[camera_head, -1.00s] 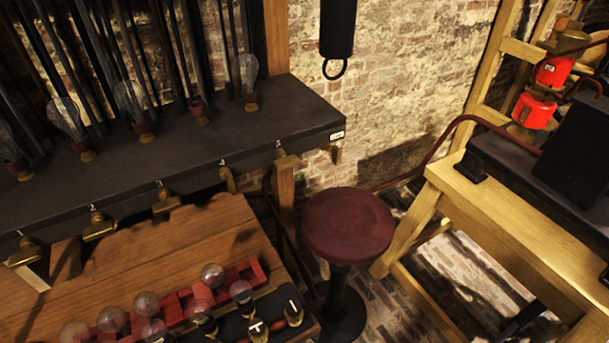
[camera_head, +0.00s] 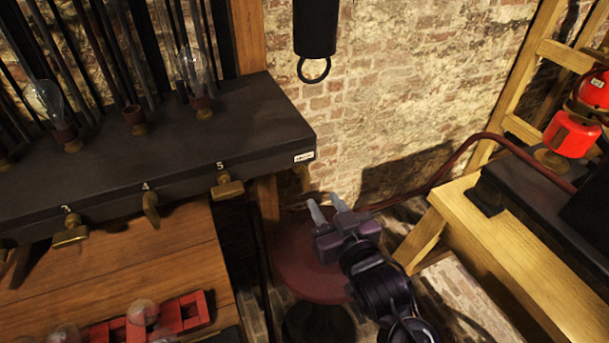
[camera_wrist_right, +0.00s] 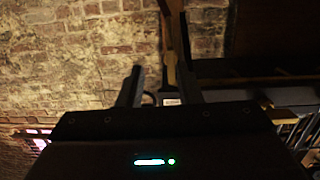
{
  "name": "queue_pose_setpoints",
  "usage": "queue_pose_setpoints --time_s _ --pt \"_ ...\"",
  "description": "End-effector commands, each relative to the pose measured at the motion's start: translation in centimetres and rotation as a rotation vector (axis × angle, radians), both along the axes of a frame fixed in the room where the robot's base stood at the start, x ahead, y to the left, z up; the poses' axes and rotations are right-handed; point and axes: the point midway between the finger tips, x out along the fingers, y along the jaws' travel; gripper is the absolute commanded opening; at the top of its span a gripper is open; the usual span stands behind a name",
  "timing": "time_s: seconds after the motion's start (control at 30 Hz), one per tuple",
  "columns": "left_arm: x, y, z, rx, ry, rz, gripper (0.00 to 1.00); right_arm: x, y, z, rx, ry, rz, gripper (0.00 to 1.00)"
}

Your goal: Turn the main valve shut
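A small brass lever (camera_head: 305,178) hangs at the right end of the dark bench, just below a white label (camera_head: 304,157) too small to read; it may be the main valve. My right gripper (camera_head: 326,207) is open and empty, below and slightly right of this lever, apart from it in the head view. In the right wrist view, the label (camera_wrist_right: 172,101) shows between the spread fingers (camera_wrist_right: 160,85), with a dim brass piece (camera_wrist_right: 171,73) near it. My left gripper is not in view.
Brass taps marked 3 (camera_head: 70,232), 4 (camera_head: 150,207) and 5 (camera_head: 228,187) line the front of the dark bench (camera_head: 170,130). A dark red stool (camera_head: 300,265) stands under my right gripper. A wooden frame (camera_head: 480,240) with red items is at right.

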Motion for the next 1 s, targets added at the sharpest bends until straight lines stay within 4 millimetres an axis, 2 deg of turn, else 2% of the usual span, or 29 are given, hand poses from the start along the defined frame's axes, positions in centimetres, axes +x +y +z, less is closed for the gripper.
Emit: queue_pose_setpoints --time_s 0.03,0.1,0.2,0.6,0.73,1.0 --pt "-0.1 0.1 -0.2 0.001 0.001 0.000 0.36 -0.3 0.6 1.6 0.022 -0.050 0.017 0.32" --pt "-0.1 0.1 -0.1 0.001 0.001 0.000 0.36 -0.5 1.1 3.0 0.045 -0.094 0.033 0.32" --pt "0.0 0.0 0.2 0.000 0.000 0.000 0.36 0.0 1.6 3.9 0.057 -0.116 0.037 0.32" --pt "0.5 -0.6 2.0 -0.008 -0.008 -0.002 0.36 5.5 3.8 3.8 0.055 -0.111 0.036 0.32" --pt "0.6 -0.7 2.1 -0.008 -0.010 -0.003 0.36 6.2 4.2 3.7 0.055 -0.110 0.036 0.32" --pt "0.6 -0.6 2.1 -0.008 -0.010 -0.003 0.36 6.4 4.2 3.6 0.055 -0.110 0.037 0.32"
